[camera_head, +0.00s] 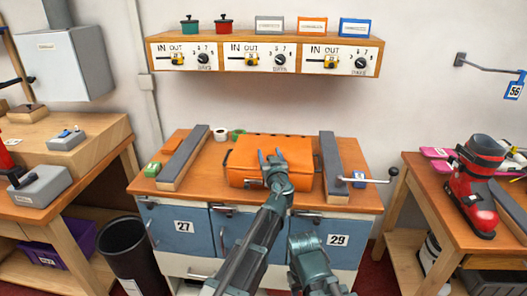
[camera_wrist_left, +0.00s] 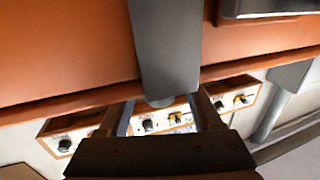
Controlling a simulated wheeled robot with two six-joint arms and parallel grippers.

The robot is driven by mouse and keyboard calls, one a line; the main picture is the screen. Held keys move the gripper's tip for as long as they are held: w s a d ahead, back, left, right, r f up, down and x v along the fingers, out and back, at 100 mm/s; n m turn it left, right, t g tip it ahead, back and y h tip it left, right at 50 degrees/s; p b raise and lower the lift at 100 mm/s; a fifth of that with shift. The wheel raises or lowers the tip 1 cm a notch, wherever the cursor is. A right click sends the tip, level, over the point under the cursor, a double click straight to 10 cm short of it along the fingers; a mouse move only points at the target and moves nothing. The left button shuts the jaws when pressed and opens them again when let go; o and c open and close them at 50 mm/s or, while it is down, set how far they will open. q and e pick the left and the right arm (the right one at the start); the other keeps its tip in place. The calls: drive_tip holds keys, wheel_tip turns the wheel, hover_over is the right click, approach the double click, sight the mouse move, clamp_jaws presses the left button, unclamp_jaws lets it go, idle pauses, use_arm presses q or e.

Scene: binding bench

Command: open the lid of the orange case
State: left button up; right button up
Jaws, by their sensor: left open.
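The orange case (camera_head: 302,178) lies on the wooden bench top in the head view, between two long grey-topped blocks. Its lid looks flat and down; a small gap cannot be ruled out. My left gripper (camera_head: 272,156) is open, its fingers over the middle of the case and hiding part of it. Contact cannot be told. In the left wrist view, an orange surface (camera_wrist_left: 60,50) fills the top, crossed by a grey strip (camera_wrist_left: 165,50) I cannot identify. The dark gripper fingers (camera_wrist_left: 164,113) show below it with nothing visible between them.
Grey-topped blocks stand left (camera_head: 187,152) and right (camera_head: 330,162) of the case. A lever with a dark knob (camera_head: 393,172) sticks out at the right. A wooden shelf with dials (camera_head: 263,59) hangs above the bench. A red boot (camera_head: 480,180) stands on the right table.

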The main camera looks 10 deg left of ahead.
use_arm(q)
drive_tip(key=shift+w+a, duration=0.15)
drive_tip(key=shift+w, duration=0.35)
drive_tip(key=shift+s, duration=0.1)
clamp_jaws()
idle(1.0)
